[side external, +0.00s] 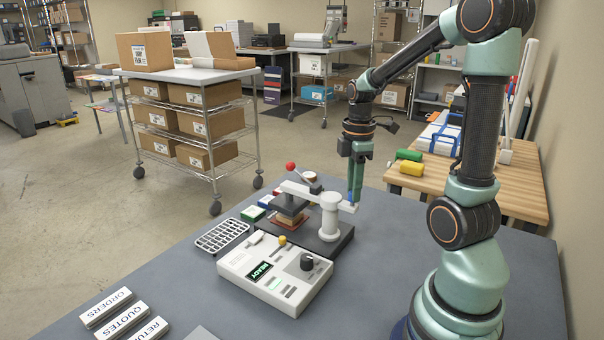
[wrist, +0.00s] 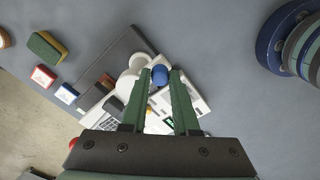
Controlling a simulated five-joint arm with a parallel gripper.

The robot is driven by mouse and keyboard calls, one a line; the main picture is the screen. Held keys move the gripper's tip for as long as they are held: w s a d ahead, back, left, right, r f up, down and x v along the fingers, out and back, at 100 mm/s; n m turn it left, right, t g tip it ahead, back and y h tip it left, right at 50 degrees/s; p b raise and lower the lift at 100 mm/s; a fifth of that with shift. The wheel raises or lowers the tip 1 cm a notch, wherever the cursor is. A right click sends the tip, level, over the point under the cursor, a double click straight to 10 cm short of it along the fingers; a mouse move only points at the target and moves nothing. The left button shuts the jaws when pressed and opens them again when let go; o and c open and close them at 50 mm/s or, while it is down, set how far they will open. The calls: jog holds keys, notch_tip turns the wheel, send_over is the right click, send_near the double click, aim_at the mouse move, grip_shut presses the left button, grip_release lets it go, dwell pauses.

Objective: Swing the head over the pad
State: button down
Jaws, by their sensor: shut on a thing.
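The press stands on the grey table with a white post (side external: 330,215) on a dark base (side external: 328,243). A white arm reaches left from the post to a red ball knob (side external: 290,167). Its dark head (side external: 291,203) hangs from this arm by a tan and reddish pad (side external: 288,219); in the side view they overlap, and I cannot tell how squarely they line up. My gripper (side external: 354,196) points down behind the post, shut on the blue knob (wrist: 160,74) of the short rear lever (side external: 347,207). The fingers partly hide the knob in the side view.
A control box (side external: 275,272) reading READY stands in front of the press. Label blocks (side external: 128,318) lie front left.

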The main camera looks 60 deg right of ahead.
jog(key=shift+d, duration=0.1)
dwell(0.3)
jog(key=c, duration=0.7)
grip_release()
jog(key=shift+o, duration=0.2)
notch_tip(320, 180, up, 12)
jog(key=a+f+m+t, duration=0.2)
jog(key=a+m, duration=0.2)
jog(key=a, duration=0.5)
jog(key=w+a+f+m+t, duration=0.1)
jog(key=a+m+t, duration=0.2)
jog(key=a, duration=0.7)
jog(key=shift+w+f+m+t, duration=0.3)
jog(key=shift+f+m, duration=0.05)
jog(key=shift+m, duration=0.65)
